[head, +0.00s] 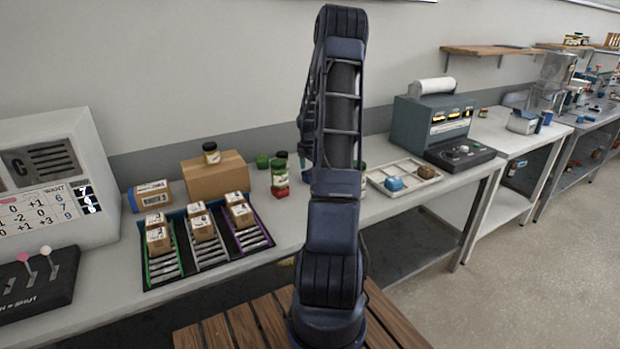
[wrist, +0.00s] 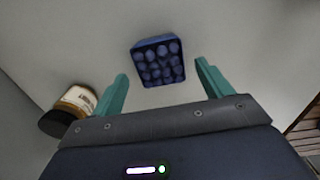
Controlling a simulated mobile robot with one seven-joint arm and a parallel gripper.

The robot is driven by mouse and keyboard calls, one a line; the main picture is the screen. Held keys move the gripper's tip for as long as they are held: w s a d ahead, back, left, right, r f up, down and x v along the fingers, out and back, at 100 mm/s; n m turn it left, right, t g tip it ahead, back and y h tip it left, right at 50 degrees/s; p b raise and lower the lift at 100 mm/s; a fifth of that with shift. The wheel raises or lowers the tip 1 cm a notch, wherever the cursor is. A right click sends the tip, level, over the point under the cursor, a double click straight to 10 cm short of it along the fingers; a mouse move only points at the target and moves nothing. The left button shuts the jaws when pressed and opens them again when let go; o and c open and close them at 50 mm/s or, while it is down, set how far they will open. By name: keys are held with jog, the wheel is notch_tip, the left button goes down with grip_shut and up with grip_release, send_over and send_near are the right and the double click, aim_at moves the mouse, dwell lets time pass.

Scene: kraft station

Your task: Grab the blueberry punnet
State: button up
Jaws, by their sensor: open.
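The blueberry punnet (wrist: 158,62) shows in the wrist view as a small dark blue square box filled with round blueberries. It sits on a pale surface, slightly turned, just beyond the fingertips and between their lines. My gripper (wrist: 161,70) is open, with its two teal fingers apart and nothing between them. The fingers do not appear to touch the punnet.
A jar with a dark lid (wrist: 70,110) is left of my gripper in the wrist view. A rack of small boxes (head: 255,238) is at front left.

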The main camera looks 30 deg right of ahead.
notch_tip(320, 180, down, 4)
jog(key=shift+s+r, duration=0.1)
jog(key=shift+r, duration=0.15)
jog(key=c, duration=1.1)
jog(key=shift+r, duration=0.1)
